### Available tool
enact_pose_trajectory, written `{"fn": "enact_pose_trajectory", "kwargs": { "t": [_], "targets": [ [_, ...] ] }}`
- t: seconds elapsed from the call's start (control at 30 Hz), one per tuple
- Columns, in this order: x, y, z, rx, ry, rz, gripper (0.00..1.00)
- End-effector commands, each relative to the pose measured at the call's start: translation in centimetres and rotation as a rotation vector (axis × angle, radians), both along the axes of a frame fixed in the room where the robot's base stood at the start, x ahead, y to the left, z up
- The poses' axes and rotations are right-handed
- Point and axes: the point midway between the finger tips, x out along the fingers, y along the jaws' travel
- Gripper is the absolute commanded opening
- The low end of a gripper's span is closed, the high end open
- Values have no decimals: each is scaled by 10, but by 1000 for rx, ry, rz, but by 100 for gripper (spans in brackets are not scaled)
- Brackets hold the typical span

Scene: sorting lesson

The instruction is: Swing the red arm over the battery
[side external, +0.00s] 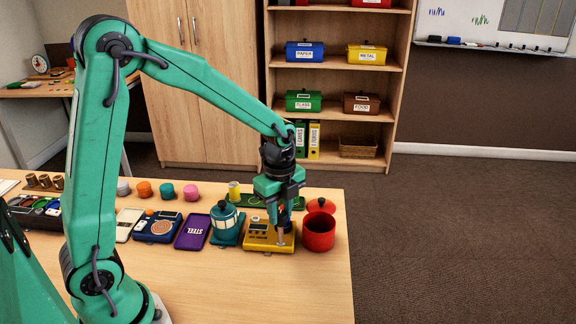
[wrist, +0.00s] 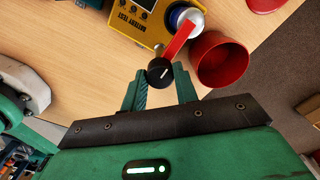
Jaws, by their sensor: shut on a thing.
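The yellow battery tester (side external: 262,243) sits near the table's front right; its face and dials also show in the wrist view (wrist: 112,27). The red arm (wrist: 179,40) runs from a black knob (wrist: 160,71) up to the round blue-and-silver battery (wrist: 186,14). In the wrist view its far end overlaps the battery's edge; I cannot tell whether they touch. My gripper (wrist: 160,82) is shut on the black knob, which sits between the fingertips. In the side view my gripper (side external: 282,205) points down over the tester and hides most of the knob and red arm.
A red pot (side external: 319,236) stands close on the right of the tester, near the table edge. A teal pot (side external: 226,222) and a purple tray (side external: 192,233) stand to the left. Bare table (side external: 290,290) lies in front.

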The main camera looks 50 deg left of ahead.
Motion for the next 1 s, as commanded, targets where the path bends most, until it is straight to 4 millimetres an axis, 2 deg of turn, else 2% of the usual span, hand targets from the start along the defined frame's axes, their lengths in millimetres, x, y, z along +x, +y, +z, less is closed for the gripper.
{"fn": "enact_pose_trajectory", "kwargs": {
  "t": [0.07,0.1,0.17,0.2,0.5,0.67,1.0],
  "targets": [
    [0,0,1,0,-1,-2,7],
    [0,0,1,0,-1,-1,37],
    [0,0,1,0,-1,-1,49],
    [0,0,1,0,-1,-1,51],
    [0,0,1,0,-1,0,51],
    [0,0,8,0,-1,0,51],
    [1,0,48,0,-5,0,51]
  ]
}}
